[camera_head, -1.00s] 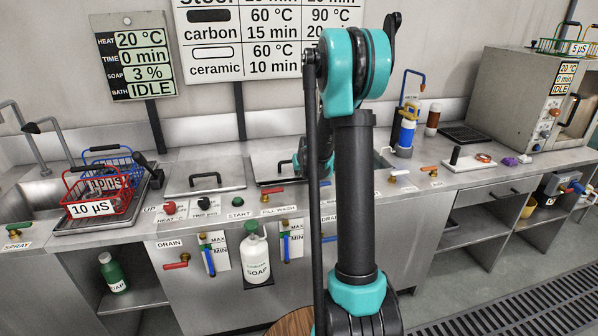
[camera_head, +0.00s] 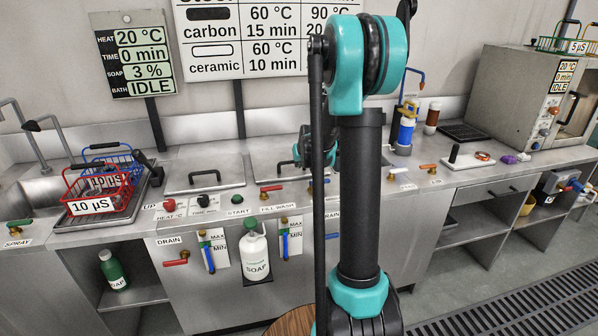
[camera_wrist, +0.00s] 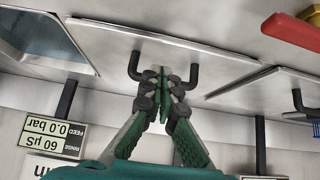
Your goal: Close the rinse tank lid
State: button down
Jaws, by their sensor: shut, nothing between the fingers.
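The rinse tank lid (camera_head: 259,174) is a flat grey metal plate with a black bar handle, partly hidden by my arm in the head view. In the wrist view the lid (camera_wrist: 100,42) lies flat on the counter, with an open basin (camera_wrist: 35,38) beside it at the left. My gripper (camera_wrist: 161,72) is shut and empty, its fingertips at the middle of the lid's handle (camera_wrist: 193,76). Whether they touch the bar I cannot tell. The fingertips are hard to make out in the head view.
Another lid (camera_head: 232,176) with a black handle lies to the left. A red basket (camera_head: 92,207) stands at the left. A rinse feed display (camera_wrist: 54,136) hangs on the wall.

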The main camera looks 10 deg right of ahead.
jog(key=v, duration=0.7)
jog(key=s+a+f+g, duration=0.1)
jog(key=s+f, duration=0.3)
jog(key=s, duration=0.7)
jog(key=s+a+f+g, duration=0.1)
jog(key=s+a+f, duration=0.2)
jog(key=s, duration=0.8)
jog(key=s+a+f+g, duration=0.2)
jog(key=s+f, duration=0.2)
jog(key=s, duration=0.8)
jog(key=shift+f, duration=0.35)
